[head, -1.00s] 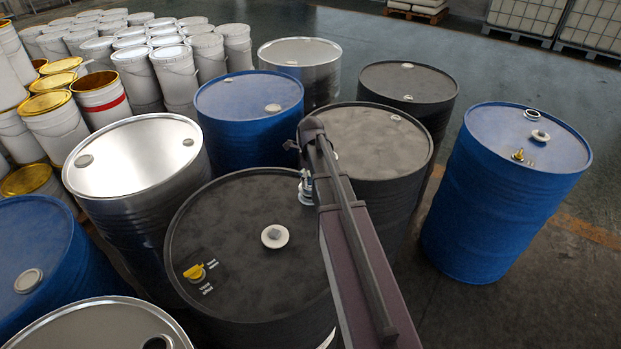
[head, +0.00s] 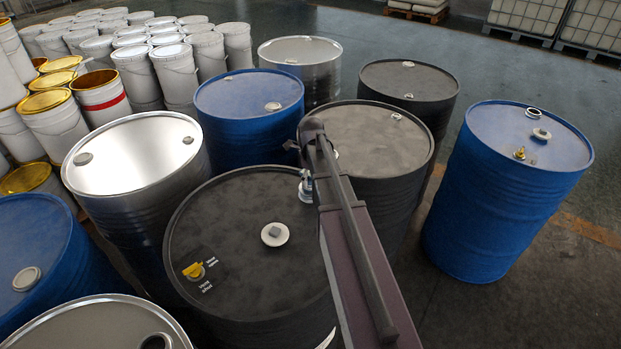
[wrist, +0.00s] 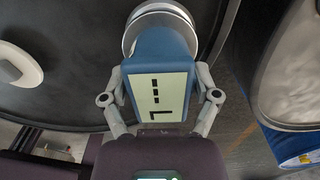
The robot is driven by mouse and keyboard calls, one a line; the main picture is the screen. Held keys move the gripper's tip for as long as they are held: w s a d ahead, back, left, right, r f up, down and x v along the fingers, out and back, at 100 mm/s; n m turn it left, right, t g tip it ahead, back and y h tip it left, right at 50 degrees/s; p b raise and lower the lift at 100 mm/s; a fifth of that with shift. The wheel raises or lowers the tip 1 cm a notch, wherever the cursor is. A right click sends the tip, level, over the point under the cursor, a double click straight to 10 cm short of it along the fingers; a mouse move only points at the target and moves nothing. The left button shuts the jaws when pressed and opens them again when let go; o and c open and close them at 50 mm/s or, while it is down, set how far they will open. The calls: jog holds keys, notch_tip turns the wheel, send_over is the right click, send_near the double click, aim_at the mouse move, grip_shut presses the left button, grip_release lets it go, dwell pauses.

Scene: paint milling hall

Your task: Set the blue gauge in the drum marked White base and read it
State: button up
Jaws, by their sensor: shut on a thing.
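My gripper (wrist: 160,84) is shut on the blue gauge (wrist: 160,48), one finger on each side of its body. The gauge's pale display (wrist: 160,93) faces the wrist camera and shows a few dark dashes and an angular mark. A silver round part (wrist: 160,18) is at its far end; I cannot tell whether it is seated in an opening. In the head view the gripper end is by the right rim of the near black drum (head: 240,215), partly hidden by my arm. I cannot tell which drum is White base.
Other drums crowd around: a steel one (head: 135,155), a blue one (head: 245,95), a black one (head: 370,140) and a blue one at right (head: 510,190). White pails (head: 140,70) fill the back left. Open floor (head: 540,290) lies at right.

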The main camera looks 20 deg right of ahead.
jog(key=shift+f+b, duration=0.35)
jog(key=shift+f, duration=0.05)
jog(key=o, duration=1.1)
jog(key=shift+o, duration=0.2)
jog(key=shift+r, duration=0.15)
